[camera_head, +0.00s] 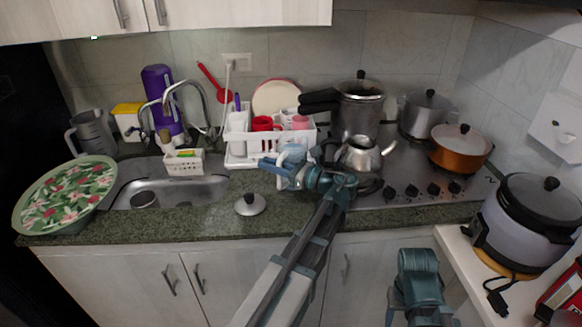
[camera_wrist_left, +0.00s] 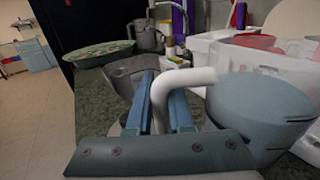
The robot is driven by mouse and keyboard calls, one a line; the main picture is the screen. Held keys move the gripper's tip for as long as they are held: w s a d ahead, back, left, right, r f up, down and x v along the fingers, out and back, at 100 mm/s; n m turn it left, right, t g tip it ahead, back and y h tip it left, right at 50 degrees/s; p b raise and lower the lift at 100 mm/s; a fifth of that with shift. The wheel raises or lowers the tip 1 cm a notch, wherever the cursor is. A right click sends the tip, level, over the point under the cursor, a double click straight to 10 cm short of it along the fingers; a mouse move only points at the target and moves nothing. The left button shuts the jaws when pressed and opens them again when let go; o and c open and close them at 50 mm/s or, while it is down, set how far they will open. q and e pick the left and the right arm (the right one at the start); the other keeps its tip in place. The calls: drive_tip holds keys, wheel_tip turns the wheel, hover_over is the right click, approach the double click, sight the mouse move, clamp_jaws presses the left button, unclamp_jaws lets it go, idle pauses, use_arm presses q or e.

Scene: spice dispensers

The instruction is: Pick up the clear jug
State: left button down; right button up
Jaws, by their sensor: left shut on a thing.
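The clear jug, a bluish see-through vessel with a pale handle, stands at the front of the counter beside the white dish rack (camera_head: 238,150). Its body (camera_head: 291,153) is partly covered by my left gripper (camera_head: 274,168) in the head view. In the left wrist view the jug's body (camera_wrist_left: 258,112) fills the right side. There my left gripper (camera_wrist_left: 165,100) is shut on the pale handle (camera_wrist_left: 178,80), one blue finger on each side. The jug looks upright; whether its base touches the counter is hidden. My right gripper's fingers are not shown.
A silver kettle (camera_head: 358,154) stands close right of the jug, near a pressure cooker (camera_head: 358,110). A pot lid (camera_head: 250,204) lies on the counter in front. The sink (camera_head: 205,193) is to the left, with a floral tray (camera_head: 65,194) and a grey jug (camera_head: 92,135) beyond.

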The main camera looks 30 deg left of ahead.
use_arm(q)
drive_tip(key=shift+r, duration=0.15)
idle(0.8)
drive_tip(key=s+d+r+p, duration=0.4)
drive_tip(key=s+d, duration=0.5)
drive_tip(key=s, duration=0.3)
drive_tip(key=shift+s+d+r+p, duration=0.2)
drive_tip(key=shift+s+r+p, duration=0.1)
drive_tip(key=shift+r+p, duration=0.15)
idle(0.8)
drive_tip(key=shift+s, duration=0.15)
idle(0.4)
